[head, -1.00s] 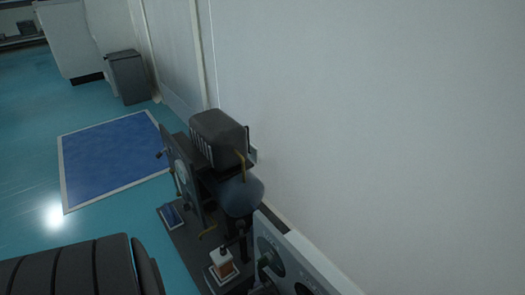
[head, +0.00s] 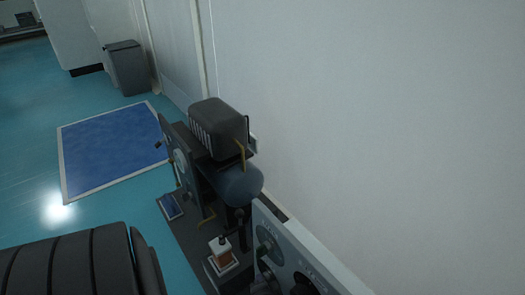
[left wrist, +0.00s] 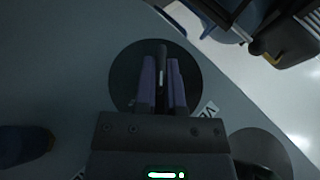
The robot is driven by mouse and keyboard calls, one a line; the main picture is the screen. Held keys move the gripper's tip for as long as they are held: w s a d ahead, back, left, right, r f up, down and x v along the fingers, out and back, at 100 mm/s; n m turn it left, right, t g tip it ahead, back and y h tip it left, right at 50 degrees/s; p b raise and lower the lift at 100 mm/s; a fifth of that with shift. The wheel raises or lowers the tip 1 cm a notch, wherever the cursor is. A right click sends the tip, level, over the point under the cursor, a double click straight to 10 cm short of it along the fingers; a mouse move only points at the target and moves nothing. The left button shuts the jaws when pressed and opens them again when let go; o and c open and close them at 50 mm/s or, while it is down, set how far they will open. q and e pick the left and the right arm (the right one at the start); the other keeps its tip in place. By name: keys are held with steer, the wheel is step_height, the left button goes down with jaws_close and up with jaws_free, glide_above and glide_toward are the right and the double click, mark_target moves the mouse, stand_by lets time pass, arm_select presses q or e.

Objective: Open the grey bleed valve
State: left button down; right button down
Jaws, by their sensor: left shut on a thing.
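My left gripper (left wrist: 162,88) is shut on a thin dark upright handle (left wrist: 162,62) in the left wrist view. The handle stands in front of a dark round disc (left wrist: 122,75) on a grey panel (left wrist: 60,70). I take this to be the bleed valve, but the label (left wrist: 208,109) beside it is mostly hidden and the light is dim. In the head view the panel (head: 275,216) is at the bottom, with dark round fittings. The gripper's fingers cannot be made out clearly there. My right gripper is not in view.
Another dark disc (left wrist: 262,148) lies at the lower right of the wrist view, and a dark knob (left wrist: 24,143) at the left. In the head view a machine with a grey ribbed box (head: 216,127) and rounded tank (head: 240,183) stands against the white wall (head: 380,120).

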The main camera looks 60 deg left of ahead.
arm_select(q)
steer(key=shift+d+f+y, duration=0.1)
steer(key=shift+f+y, duration=0.05)
steer(key=shift+y, duration=0.55)
steer(key=shift+m+y, duration=0.5)
steer(key=shift+y, duration=0.8)
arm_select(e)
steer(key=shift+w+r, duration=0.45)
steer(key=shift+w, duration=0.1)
arm_select(q)
steer(key=c, duration=0.7)
jaws_free()
steer(key=shift+d, duration=0.1)
steer(key=p+v, duration=0.1)
steer(key=v, duration=0.6)
steer(key=shift+d+p, duration=0.2)
steer(key=shift+p, duration=0.2)
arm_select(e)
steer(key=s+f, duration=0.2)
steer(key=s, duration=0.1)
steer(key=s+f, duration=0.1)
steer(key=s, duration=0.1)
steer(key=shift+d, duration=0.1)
